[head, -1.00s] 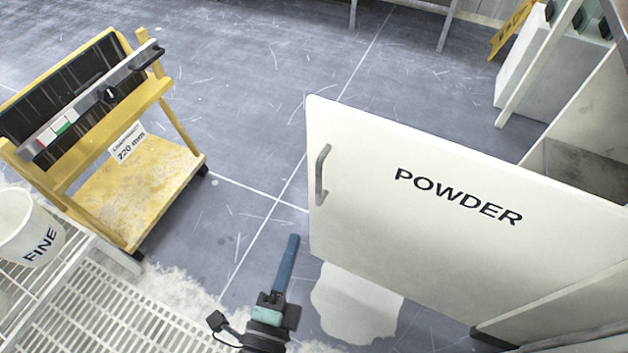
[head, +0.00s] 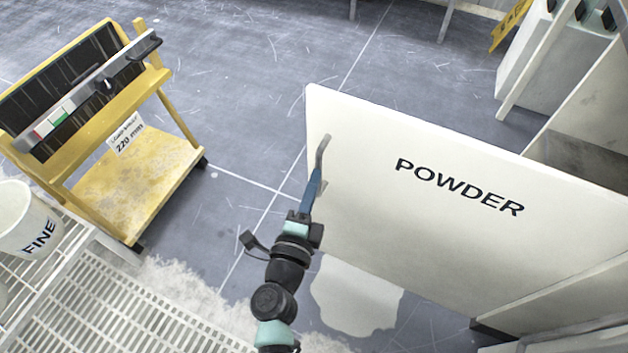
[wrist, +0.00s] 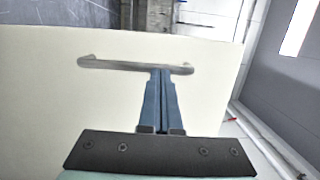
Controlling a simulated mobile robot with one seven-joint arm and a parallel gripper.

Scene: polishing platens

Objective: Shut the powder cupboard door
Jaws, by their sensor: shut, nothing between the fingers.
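The powder cupboard door (head: 430,240) is cream-white, marked POWDER, and stands open, swung out from the cupboard (head: 590,110) at the right. Its grey bar handle (head: 322,150) is near the door's free edge; in the wrist view the handle (wrist: 115,64) runs across the door face. My gripper (head: 316,178) has blue fingers, shut with nothing between them. In the wrist view the fingertips (wrist: 161,74) are at the handle, right of its middle. I cannot tell whether they touch the handle or the door. The fingers hide part of the handle's lower end in the head view.
A yellow cart (head: 140,185) stands at the left. A white bucket marked FINE (head: 25,225) is on a white rack (head: 130,300) at the lower left. A pale spill (head: 355,300) lies on the floor below the door. Floor between cart and door is clear.

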